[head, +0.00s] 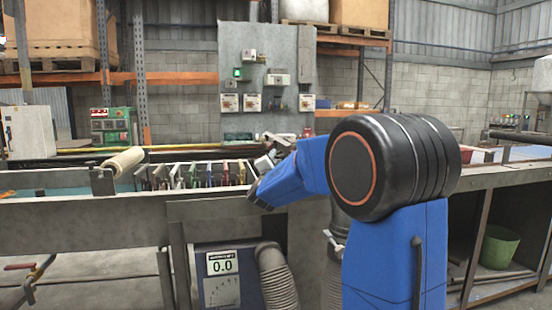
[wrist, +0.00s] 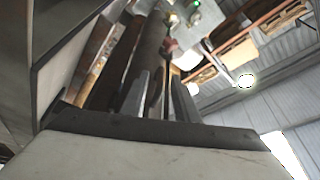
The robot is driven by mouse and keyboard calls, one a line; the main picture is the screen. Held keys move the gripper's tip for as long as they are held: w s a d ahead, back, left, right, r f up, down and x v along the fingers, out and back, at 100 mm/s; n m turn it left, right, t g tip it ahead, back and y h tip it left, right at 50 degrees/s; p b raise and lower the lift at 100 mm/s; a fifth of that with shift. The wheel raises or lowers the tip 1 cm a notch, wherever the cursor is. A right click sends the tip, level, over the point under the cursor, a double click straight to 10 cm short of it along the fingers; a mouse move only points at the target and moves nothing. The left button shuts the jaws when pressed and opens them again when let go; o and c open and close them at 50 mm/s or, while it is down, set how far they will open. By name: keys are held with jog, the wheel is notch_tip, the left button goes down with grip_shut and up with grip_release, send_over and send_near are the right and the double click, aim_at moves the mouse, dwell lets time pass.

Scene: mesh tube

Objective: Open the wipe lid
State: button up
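I cannot make out the wipe lid for certain in either view. In the head view my blue arm reaches left over the bench, and my gripper (head: 284,142) is small and partly hidden behind it. A small white object (head: 263,163) shows just below and left of the gripper; I cannot tell whether it belongs to the wipes. In the wrist view my gripper (wrist: 163,78) shows two grey fingers with a gap between them. I see nothing clearly held there. A small reddish thing (wrist: 171,46) shows beyond the fingertips.
The long grey bench (head: 90,225) runs across in front of me. A rack of colored-handled tools (head: 197,175) lies left of my arm, with a cream roll (head: 122,162) further left. A grey panel (head: 268,75) with boxes stands behind. A green bin (head: 498,247) sits under the bench at right.

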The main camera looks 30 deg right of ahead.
jog(key=shift+x, duration=1.35)
grip_shut()
jog(key=shift+s+d+r+m+g, duration=0.15)
jog(key=shift+d+r+m, duration=0.1)
jog(key=shift+r+m, duration=0.25)
jog(key=shift+d+r+m+g, duration=0.15)
jog(key=shift+d+r+m, duration=0.15)
jog(key=shift+r, duration=0.4)
grip_release()
jog(key=shift+a, duration=0.1)
jog(key=shift+f, duration=0.2)
jog(key=v, duration=1.7)
jog(key=shift+s+a, duration=0.15)
jog(key=shift+a, duration=0.05)
